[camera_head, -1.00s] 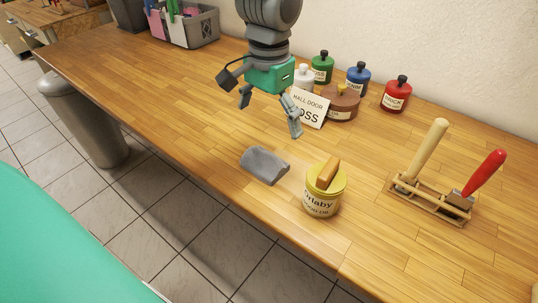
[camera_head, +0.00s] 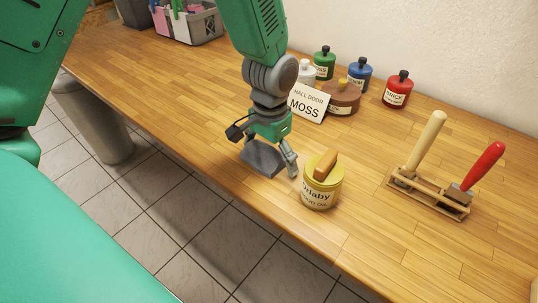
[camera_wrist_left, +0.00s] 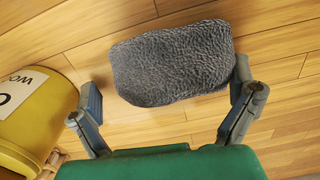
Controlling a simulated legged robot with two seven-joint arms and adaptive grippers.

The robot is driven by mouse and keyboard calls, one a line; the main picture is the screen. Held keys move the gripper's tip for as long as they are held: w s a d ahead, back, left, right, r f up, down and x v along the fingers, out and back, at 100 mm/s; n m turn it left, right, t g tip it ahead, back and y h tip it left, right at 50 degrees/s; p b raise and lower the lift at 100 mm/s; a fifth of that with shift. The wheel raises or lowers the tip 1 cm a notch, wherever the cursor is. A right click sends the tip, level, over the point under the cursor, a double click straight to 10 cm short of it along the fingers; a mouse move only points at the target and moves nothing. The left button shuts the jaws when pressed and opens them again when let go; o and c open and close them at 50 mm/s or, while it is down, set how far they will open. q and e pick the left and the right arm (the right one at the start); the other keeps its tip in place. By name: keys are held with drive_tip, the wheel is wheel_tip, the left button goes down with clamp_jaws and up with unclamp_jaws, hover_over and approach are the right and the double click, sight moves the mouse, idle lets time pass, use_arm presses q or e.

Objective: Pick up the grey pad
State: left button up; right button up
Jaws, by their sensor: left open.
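The grey pad (camera_head: 262,158) lies on the wooden table near its front edge. In the left wrist view the pad (camera_wrist_left: 172,62) shows a rough, fuzzy grey surface. My left gripper (camera_head: 265,150) is just above the pad, pointing down, with its fingers apart. In the left wrist view the left gripper (camera_wrist_left: 168,108) is open, with one finger at each side of the pad's near part. The right finger is close to the pad's edge or touching it; I cannot tell which. The left finger is apart from it. My right gripper is not in view.
A yellow tin (camera_head: 321,187) with a wooden-handled item on top stands right of the pad, close to the gripper. The table's front edge (camera_head: 225,190) is near.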

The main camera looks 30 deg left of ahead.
sight(264, 145)
use_arm(q)
drive_tip(key=shift+s+a, duration=0.1)
drive_tip(key=shift+a, duration=0.1)
drive_tip(key=c, duration=0.4)
drive_tip(key=shift+a, duration=0.35)
drive_tip(key=c, duration=0.7)
drive_tip(key=shift+o, duration=0.2)
drive_tip(key=shift+s+a+f, duration=0.1)
drive_tip(key=shift+a+f, duration=0.1)
drive_tip(key=shift+a, duration=0.45)
drive_tip(key=shift+d, duration=0.35)
drive_tip(key=shift+c, duration=0.5)
drive_tip(key=shift+d+r, duration=0.15)
drive_tip(key=shift+r, duration=0.2)
drive_tip(key=r, duration=0.9)
drive_tip(key=shift+a+r, duration=0.2)
drive_tip(key=shift+r, duration=0.05)
drive_tip(key=shift+d, duration=0.15)
